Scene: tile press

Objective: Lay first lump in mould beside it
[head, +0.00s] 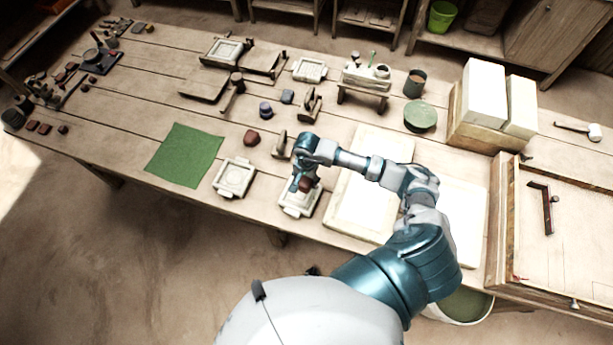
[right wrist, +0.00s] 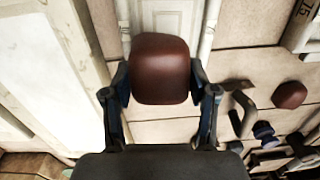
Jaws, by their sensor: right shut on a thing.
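My right gripper (head: 304,184) is shut on a reddish-brown clay lump (head: 306,185), which also shows between the fingers in the right wrist view (right wrist: 160,68). The lump is over a pale square mould (head: 298,205) near the table's front edge. The arm and lump hide part of that mould; I cannot tell whether the lump touches it. In the right wrist view the mould (right wrist: 168,22) shows behind the lump. A second pale mould (head: 234,177) lies to the left, empty. Another reddish lump (head: 251,137) lies on the table behind it. My left gripper is not in view.
A green cloth (head: 185,155) lies left of the moulds. A wooden tool (head: 281,146) stands behind the held lump. Pale slabs (head: 375,150) lie right of it. White blocks (head: 485,92) and a wooden tray (head: 505,220) are further right. Several small tools stand at the back.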

